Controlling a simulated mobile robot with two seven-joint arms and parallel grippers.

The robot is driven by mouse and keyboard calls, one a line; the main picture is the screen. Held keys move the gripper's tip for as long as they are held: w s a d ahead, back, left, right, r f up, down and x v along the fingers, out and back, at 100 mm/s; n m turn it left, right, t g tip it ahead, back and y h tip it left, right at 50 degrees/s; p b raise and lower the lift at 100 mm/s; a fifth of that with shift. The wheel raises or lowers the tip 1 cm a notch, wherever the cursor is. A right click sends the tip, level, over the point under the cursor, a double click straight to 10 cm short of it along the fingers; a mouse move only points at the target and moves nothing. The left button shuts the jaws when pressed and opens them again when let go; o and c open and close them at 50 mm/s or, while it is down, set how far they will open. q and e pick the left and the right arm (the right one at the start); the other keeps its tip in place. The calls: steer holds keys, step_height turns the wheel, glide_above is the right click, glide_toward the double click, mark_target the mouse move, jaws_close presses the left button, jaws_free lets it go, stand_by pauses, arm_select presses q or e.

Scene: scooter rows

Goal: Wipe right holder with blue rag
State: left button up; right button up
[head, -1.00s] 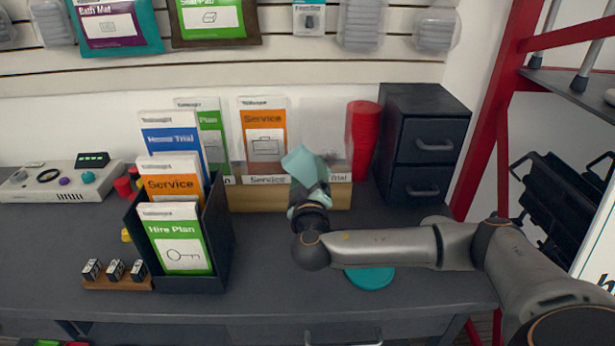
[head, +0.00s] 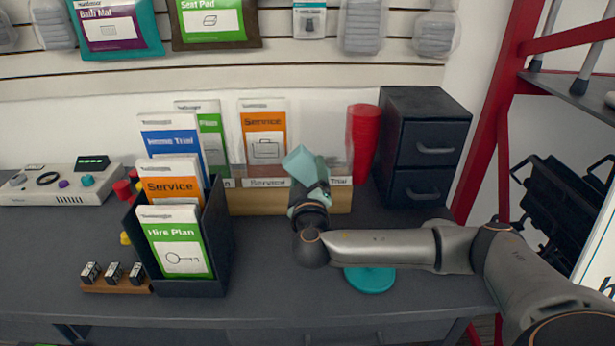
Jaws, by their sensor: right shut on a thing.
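A clear holder rack on a wooden base (head: 246,203) stands against the back wall, with labels along its front. Its right holder, labelled Trial (head: 341,181), holds no leaflets that I can see and is partly hidden by my gripper. The pale blue rag (head: 299,163) is bunched up in front of this right holder. My right gripper (head: 314,186) is shut on the rag and points up and back toward the holder. I cannot tell whether the rag touches the panel. My left gripper is out of view.
The middle holder has orange Service leaflets (head: 263,127). Red stacked cups (head: 363,145) and a dark drawer unit (head: 426,145) stand to the right. A black leaflet box (head: 219,240) stands left. A teal disc (head: 370,279) lies below my forearm. The front of the desk is mostly clear.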

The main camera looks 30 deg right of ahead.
steer(key=shift+w+d, duration=0.2)
steer(key=shift+w, duration=0.15)
steer(key=shift+s+d, duration=0.1)
